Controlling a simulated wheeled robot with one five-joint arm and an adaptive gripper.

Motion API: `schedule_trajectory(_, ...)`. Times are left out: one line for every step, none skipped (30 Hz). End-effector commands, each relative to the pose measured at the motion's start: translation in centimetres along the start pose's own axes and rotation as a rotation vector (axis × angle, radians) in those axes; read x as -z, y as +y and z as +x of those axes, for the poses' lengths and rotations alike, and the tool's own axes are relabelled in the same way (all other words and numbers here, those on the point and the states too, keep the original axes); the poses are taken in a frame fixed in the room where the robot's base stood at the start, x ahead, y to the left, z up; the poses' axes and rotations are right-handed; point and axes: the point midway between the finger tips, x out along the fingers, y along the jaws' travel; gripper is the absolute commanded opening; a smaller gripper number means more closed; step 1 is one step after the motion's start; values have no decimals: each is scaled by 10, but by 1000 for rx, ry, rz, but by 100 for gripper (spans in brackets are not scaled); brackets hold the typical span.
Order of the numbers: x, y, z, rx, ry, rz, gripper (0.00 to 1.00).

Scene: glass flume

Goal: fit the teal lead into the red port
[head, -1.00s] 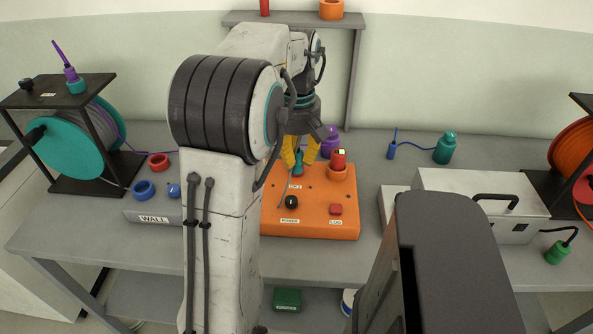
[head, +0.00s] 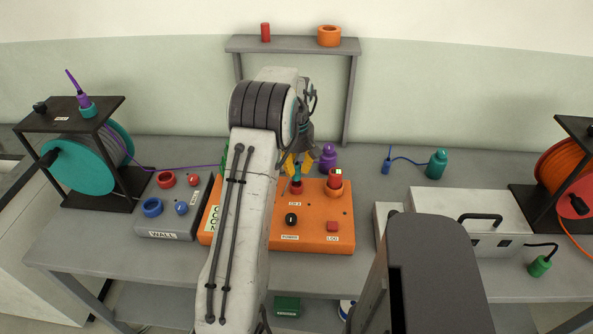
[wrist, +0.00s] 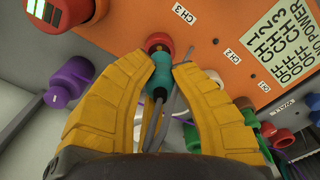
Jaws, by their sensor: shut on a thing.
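My gripper (head: 297,166) has yellow fingers and is shut on the teal lead (head: 297,174). It holds the lead over the orange box (head: 312,242). The red port (head: 296,187) is a round red ring on the box, directly below the lead in the head view. In the wrist view the teal lead (wrist: 160,74) sits between the fingers (wrist: 160,88), its grey cable trailing toward me. Its front end points at and overlaps the red port (wrist: 158,41) beside the CH 3 label. I cannot tell whether the tip is inside the port.
A purple plug (head: 328,158) stands behind. A black knob (head: 291,219) and a red button (head: 332,226) are on the box front. A grey WALL box (head: 172,222) stands left.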

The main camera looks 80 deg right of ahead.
Motion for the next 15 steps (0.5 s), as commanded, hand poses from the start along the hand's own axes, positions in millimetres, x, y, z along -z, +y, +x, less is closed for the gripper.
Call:
schedule_trajectory(2, 1, 0, 0, 0, 0, 0)
schedule_trajectory(2, 2, 1, 0, 0, 0, 0)
schedule_trajectory(2, 2, 2, 0, 0, 0, 0)
schedule_trajectory(3, 3, 2, 0, 0, 0, 0)
schedule_trajectory(3, 3, 3, 0, 0, 0, 0)
schedule_trajectory(3, 3, 3, 0, 0, 0, 0)
schedule_trajectory(3, 3, 4, 0, 0, 0, 0)
schedule_trajectory(3, 3, 4, 1, -1, 0, 0)
schedule_trajectory(3, 3, 6, 2, -1, 0, 0)
schedule_trajectory(3, 3, 7, 2, -1, 0, 0)
schedule_trajectory(3, 3, 9, 3, -2, 0, 0)
schedule_trajectory(3, 2, 12, 3, -2, 0, 0)
schedule_trajectory(2, 2, 15, 3, -2, 0, 0)
schedule_trajectory(2, 2, 17, 3, -2, 0, 0)
schedule_trajectory(2, 2, 20, 3, -2, 0, 0)
